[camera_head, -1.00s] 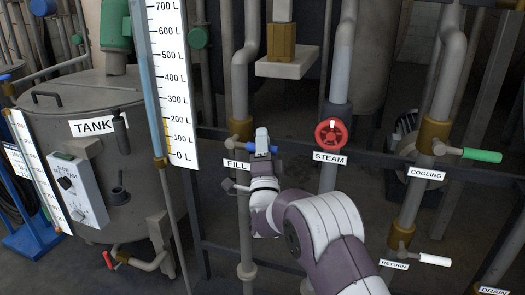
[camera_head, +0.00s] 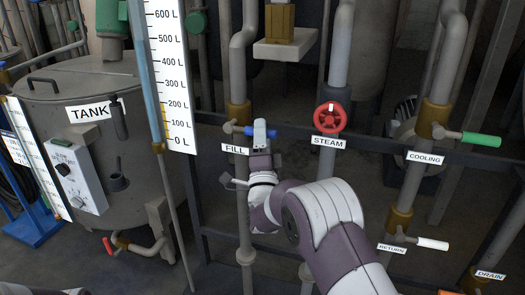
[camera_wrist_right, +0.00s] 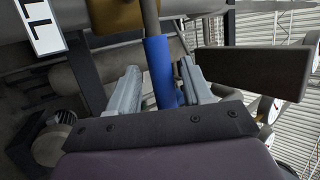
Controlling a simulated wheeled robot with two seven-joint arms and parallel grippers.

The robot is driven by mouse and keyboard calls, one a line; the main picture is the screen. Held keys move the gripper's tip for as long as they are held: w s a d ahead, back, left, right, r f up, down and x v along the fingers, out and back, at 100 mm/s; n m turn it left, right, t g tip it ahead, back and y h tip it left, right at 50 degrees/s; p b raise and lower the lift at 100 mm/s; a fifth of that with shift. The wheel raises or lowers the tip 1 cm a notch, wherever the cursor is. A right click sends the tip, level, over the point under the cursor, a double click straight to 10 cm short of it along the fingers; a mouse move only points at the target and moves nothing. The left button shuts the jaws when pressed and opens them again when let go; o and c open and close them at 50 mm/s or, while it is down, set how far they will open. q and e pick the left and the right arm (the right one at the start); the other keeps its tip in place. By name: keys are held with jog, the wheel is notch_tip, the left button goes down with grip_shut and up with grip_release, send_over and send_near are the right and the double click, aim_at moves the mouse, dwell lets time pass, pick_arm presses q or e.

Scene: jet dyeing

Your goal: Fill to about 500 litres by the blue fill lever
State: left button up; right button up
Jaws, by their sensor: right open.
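The blue fill lever (camera_head: 273,132) sticks out to the right from the brass valve on the pipe above the FILL label (camera_head: 235,149). My right gripper (camera_head: 260,134) is at the lever and covers its middle. In the right wrist view the blue lever (camera_wrist_right: 159,68) stands between the two open fingers (camera_wrist_right: 158,92), with a gap on its left side; the right finger is close to it, and contact is unclear. The level scale (camera_head: 171,80) stands left of the fill pipe, with a bluish sight tube (camera_head: 146,80) beside it. I cannot make out a liquid level. My left gripper is out of view.
The red steam wheel (camera_head: 329,118) is just right of the lever. The green cooling lever (camera_head: 481,139) and white return lever (camera_head: 433,244) are further right. The tank (camera_head: 80,85) stands at the left. A dark horizontal rail (camera_head: 375,142) runs behind the pipes.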

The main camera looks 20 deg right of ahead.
jog(key=v, duration=1)
jog(key=shift+f, duration=0.15)
jog(key=shift+s, duration=0.15)
